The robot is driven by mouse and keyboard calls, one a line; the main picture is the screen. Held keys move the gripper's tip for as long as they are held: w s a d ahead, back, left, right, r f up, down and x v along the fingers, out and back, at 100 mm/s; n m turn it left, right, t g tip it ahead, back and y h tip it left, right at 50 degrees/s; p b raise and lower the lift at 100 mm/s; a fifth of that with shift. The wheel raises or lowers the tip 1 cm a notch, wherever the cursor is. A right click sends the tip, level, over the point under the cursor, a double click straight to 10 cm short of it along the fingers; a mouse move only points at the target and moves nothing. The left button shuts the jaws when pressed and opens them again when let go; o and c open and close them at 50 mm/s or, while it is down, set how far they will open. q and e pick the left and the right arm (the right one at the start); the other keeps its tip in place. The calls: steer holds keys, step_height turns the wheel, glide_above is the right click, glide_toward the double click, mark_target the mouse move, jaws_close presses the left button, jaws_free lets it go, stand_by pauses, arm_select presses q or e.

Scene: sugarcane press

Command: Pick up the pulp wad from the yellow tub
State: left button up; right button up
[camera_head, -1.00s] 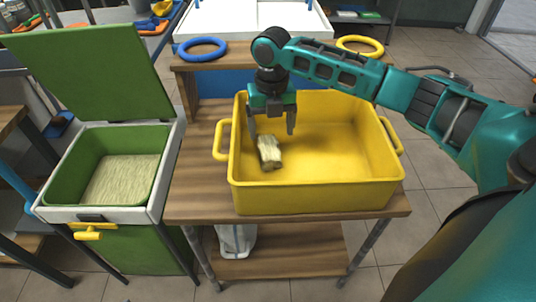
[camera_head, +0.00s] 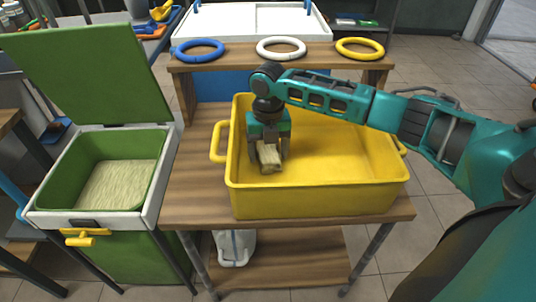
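The yellow tub (camera_head: 330,200) stands on the wooden table. The pale, fibrous pulp wad (camera_head: 269,158) is at the tub's left side, below my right gripper (camera_head: 268,154). The gripper points down into the tub with a finger on each side of the wad. Its fingers look close to the wad, but I cannot tell whether they press on it. My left gripper is not in view.
A green bin (camera_head: 60,180) with its lid (camera_head: 90,75) raised stands at the left, with pale fibrous material (camera_head: 118,185) inside. Blue (camera_head: 199,50), white (camera_head: 281,47) and yellow (camera_head: 360,48) rings lie on the shelf behind the tub. The tub's right part is empty.

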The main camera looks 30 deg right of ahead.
steer(key=c, duration=0.9)
steer(key=shift+r, duration=0.1)
